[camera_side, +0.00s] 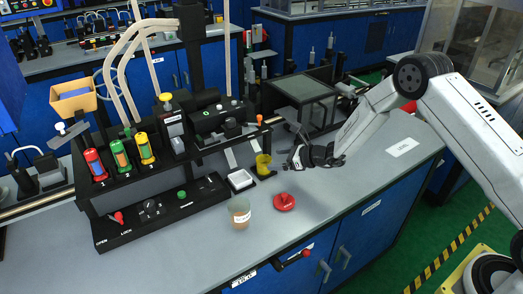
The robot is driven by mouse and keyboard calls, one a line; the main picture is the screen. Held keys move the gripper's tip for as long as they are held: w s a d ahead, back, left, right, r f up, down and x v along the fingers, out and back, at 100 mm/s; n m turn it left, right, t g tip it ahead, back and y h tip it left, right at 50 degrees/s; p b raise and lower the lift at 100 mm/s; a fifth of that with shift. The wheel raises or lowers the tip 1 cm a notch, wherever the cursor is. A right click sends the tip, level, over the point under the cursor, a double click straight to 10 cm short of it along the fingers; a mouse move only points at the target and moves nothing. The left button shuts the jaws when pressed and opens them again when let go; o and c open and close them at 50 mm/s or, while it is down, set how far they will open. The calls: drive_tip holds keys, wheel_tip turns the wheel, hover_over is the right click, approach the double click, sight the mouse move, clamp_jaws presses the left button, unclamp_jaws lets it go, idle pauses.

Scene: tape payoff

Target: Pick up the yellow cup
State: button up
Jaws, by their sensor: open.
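My gripper (293,150) is a short way to the right of the cup, low over the bench. Its jaws are open and point left towards the cup. A visible gap lies between the cup and the jaws, and nothing shows between them. The lower part of the cup blends with a dark shape beneath it.
A small white square tray (240,180) sits left of the cup. A clear jar (240,212) with tan contents and a red round item (285,202) stand nearer the front. The black apparatus (150,150) crowds the left. The grey bench (350,185) is clear at front right.

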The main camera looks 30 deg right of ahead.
sight(257, 160)
drive_tip(key=shift+x, duration=2.65)
drive_tip(key=shift+r, duration=0.1)
drive_tip(key=c, duration=1.1)
drive_tip(key=shift+c, duration=0.2)
drive_tip(key=shift+r, duration=0.1)
